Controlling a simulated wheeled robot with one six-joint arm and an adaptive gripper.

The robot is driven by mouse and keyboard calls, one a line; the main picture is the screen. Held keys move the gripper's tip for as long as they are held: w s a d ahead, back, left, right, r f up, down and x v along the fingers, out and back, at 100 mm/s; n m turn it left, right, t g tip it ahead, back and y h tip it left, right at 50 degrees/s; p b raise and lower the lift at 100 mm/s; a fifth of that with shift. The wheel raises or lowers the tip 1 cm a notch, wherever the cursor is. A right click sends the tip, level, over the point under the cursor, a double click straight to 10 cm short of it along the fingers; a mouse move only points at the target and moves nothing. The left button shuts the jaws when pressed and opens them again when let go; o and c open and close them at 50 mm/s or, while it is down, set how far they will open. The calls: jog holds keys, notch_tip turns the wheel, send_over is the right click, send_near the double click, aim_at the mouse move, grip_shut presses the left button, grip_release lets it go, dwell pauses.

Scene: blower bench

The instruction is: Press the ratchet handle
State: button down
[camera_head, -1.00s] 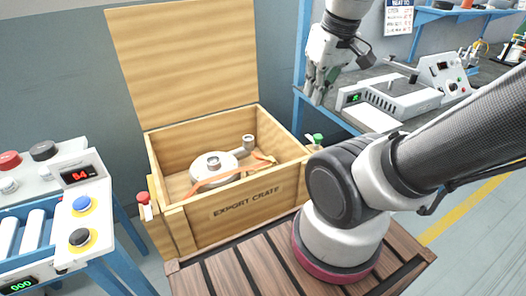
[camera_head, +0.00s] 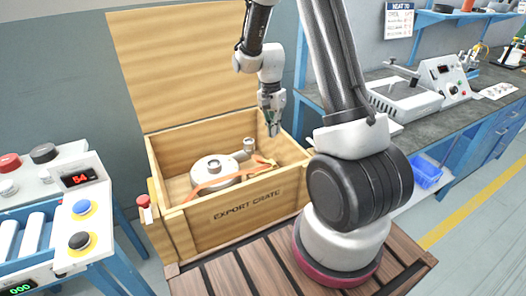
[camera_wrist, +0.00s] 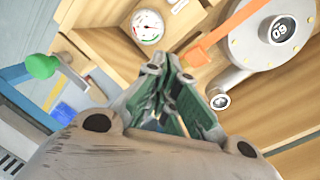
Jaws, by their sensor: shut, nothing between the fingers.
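An orange strap (camera_head: 222,179) runs across a pale round blower (camera_head: 205,170) inside the open wooden crate (camera_head: 245,205). A small orange-yellow piece (camera_head: 264,163) sits at the strap's right end; I cannot tell whether it is the ratchet handle. My gripper (camera_head: 272,129) is above the crate's right rear part, pointing down, shut and empty. In the wrist view, the green-padded fingers (camera_wrist: 168,75) are together. The orange strap (camera_wrist: 215,40) and the blower (camera_wrist: 268,40) lie to their right, apart from them.
The crate's raised lid (camera_head: 180,65) stands behind. A red-knobbed lever (camera_head: 144,205) is at its left corner; a green-knobbed one (camera_wrist: 40,66) shows in the wrist view. A round gauge (camera_wrist: 148,27) is inside. A roller stand (camera_head: 60,225) is left; a workbench (camera_head: 450,115) is right.

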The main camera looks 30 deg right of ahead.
jog(key=w+m, duration=0.1)
jog(key=m, duration=0.1)
jog(key=w+m+t, duration=0.1)
jog(key=w+m, duration=0.2)
jog(key=m, duration=0.1)
jog(key=shift+w+d+r+t, duration=0.15)
jog(key=shift+w+r+t, duration=0.15)
jog(key=shift+w+r, duration=0.1)
send_over(265, 161)
notch_tip(265, 161, down, 12)
jog(key=shift+w+a+f, duration=0.1)
jog(key=shift+a+f, duration=0.3)
jog(key=shift+f, duration=0.3)
